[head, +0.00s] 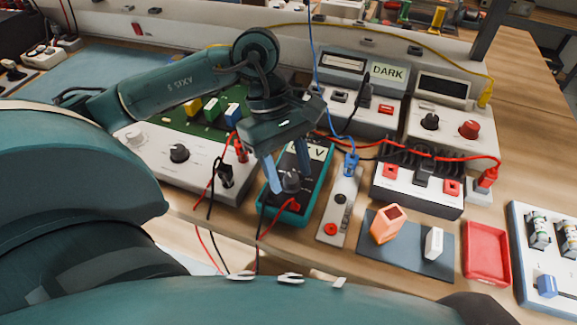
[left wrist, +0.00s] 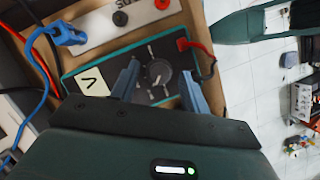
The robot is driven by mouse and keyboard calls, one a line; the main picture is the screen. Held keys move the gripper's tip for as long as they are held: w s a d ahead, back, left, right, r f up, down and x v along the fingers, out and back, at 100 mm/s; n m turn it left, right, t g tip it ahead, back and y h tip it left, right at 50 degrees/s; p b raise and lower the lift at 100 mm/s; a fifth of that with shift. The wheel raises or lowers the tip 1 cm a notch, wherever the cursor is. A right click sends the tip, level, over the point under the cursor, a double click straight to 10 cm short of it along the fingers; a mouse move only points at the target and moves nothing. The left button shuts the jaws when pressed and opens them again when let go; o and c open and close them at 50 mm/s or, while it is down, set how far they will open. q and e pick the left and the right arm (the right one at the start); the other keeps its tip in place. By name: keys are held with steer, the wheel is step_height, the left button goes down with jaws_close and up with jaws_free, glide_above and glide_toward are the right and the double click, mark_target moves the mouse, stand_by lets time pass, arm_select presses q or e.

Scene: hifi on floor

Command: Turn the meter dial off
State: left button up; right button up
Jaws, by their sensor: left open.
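The meter (head: 297,216) is a dark box with a teal rim, lying face up on the bench. It has a pale label marked V (left wrist: 92,82) and a round grey dial (head: 291,182). In the left wrist view the dial (left wrist: 157,75) has a pale pointer line and small marks around it. My left gripper (head: 288,174) is open over the meter, pointing down. Its blue-grey fingers stand on either side of the dial in the left wrist view (left wrist: 161,85), with visible gaps; I cannot tell their exact height. My right gripper is not in view.
A red lead (left wrist: 205,62) plugs into the meter beside the dial. A grey switch strip (head: 339,205) with a blue plug stands close right of the meter. A knob box (head: 207,180) stands left. A blue-grey mat (head: 400,250) and a red tray (head: 486,252) lie right.

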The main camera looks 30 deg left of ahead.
arm_select(q)
steer(key=c, duration=1)
